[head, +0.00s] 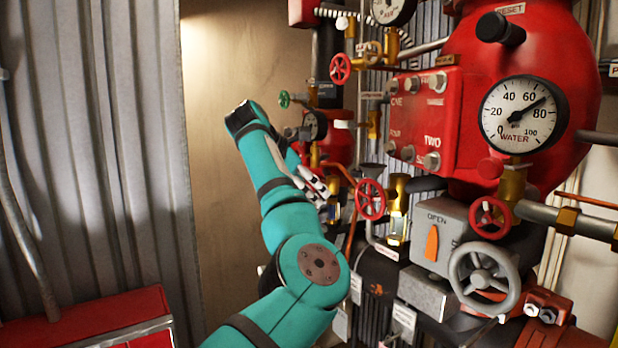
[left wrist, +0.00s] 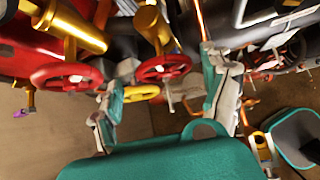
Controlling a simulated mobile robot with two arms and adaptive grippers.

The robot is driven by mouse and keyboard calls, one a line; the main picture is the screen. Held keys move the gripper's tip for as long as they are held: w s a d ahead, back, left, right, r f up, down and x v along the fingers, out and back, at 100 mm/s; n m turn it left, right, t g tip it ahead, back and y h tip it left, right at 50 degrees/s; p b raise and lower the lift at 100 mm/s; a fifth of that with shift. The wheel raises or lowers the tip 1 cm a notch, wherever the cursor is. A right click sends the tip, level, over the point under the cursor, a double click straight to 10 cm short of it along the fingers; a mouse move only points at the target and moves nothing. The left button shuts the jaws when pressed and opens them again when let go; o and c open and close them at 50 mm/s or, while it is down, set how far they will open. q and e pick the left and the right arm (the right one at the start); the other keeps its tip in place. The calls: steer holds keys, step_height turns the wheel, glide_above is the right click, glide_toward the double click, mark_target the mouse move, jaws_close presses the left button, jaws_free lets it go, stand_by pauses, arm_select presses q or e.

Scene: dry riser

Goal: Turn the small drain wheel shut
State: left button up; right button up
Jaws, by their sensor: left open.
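Several small handwheels show, and I cannot read a label that marks one as the drain wheel. In the head view a small red wheel (head: 370,198) on a brass valve is nearest my left gripper (head: 318,187), just to its right. My left gripper is open and partly hidden behind my teal forearm. In the left wrist view the open fingers (left wrist: 165,103) are spread, with a red wheel (left wrist: 163,68) and a yellow handle (left wrist: 140,92) in or beyond the gap. Another red wheel (left wrist: 68,77) is left of it. Nothing is held; contact cannot be told.
A large grey handwheel (head: 484,277), another red wheel (head: 490,217) and a water gauge (head: 524,115) crowd the right. Higher up are a red wheel (head: 341,68) and a green wheel (head: 284,99). A red box (head: 90,318) stands lower left. The space before the beige wall is open.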

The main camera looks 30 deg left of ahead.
arm_select(q)
steer(key=shift+w+d, duration=0.1)
steer(key=shift+s+d, duration=0.2)
steer(key=shift+d, duration=0.15)
steer(key=shift+w+a+f, duration=0.2)
steer(key=shift+w, duration=0.05)
steer(key=c, duration=0.5)
steer(key=shift+r, duration=0.1)
steer(key=c, duration=0.7)
steer(key=shift+s+d+f+m+t+y+b, duration=0.15)
steer(key=shift+m+t+y+b, duration=1.1)
steer(key=shift+b, duration=3.7)
steer(key=shift+w+d+f+m+t+y+b, duration=0.1)
steer(key=shift+m+t+y+b, duration=1.1)
steer(key=shift+b, duration=3.75)
steer(key=shift+s+d+f+m+t+y+b, duration=0.15)
steer(key=shift+m+t+y+b, duration=1.05)
steer(key=shift+b, duration=3.75)
steer(key=shift+w+n+g+y, duration=0.1)
steer(key=shift+n+g+y, duration=0.25)
steer(key=shift+g, duration=0.2)
